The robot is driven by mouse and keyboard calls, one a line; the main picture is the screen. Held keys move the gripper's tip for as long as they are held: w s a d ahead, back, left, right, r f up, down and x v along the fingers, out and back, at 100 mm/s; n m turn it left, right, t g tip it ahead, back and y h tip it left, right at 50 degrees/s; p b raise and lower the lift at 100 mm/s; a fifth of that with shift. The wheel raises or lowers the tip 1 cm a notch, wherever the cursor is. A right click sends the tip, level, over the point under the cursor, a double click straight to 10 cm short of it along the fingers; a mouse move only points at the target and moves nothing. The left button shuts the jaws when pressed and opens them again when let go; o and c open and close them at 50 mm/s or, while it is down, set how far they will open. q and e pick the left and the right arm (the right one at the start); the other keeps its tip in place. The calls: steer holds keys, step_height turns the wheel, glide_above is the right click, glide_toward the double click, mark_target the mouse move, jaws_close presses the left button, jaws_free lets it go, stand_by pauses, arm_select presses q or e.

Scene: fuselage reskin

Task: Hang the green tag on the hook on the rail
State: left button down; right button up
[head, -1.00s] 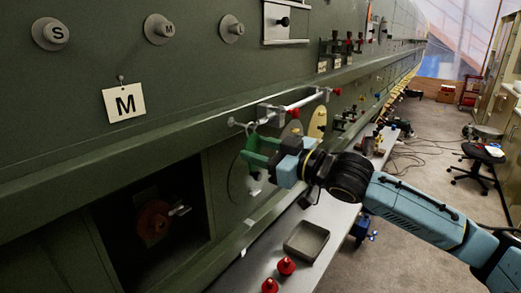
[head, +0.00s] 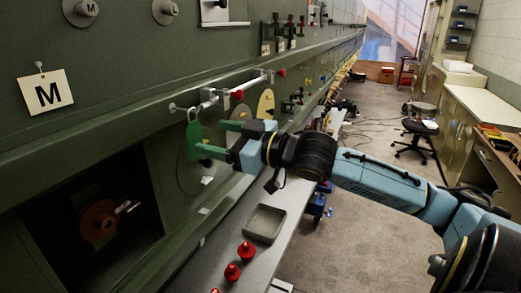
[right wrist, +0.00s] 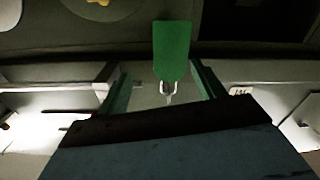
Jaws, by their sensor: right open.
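The green tag (head: 194,142) hangs upright below the left end of the rail (head: 222,94) on the dark green wall. Its small ring shows at the hook (head: 190,114), and the ring seems to be on it, though the contact is too small to be sure. My right gripper (head: 212,138) is open, its two green fingers to the right of the tag. In the right wrist view the tag (right wrist: 172,50) lies beyond and between the spread fingertips (right wrist: 160,72), with a gap on each side. My left gripper is not in view.
A grey tray (head: 264,223) and several red knobbed pieces (head: 246,251) stand on the bench below. A square opening with a red round part (head: 98,222) is at the lower left.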

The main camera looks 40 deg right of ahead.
steer(key=v, duration=1)
stand_by(0.4)
steer(key=shift+f, duration=0.1)
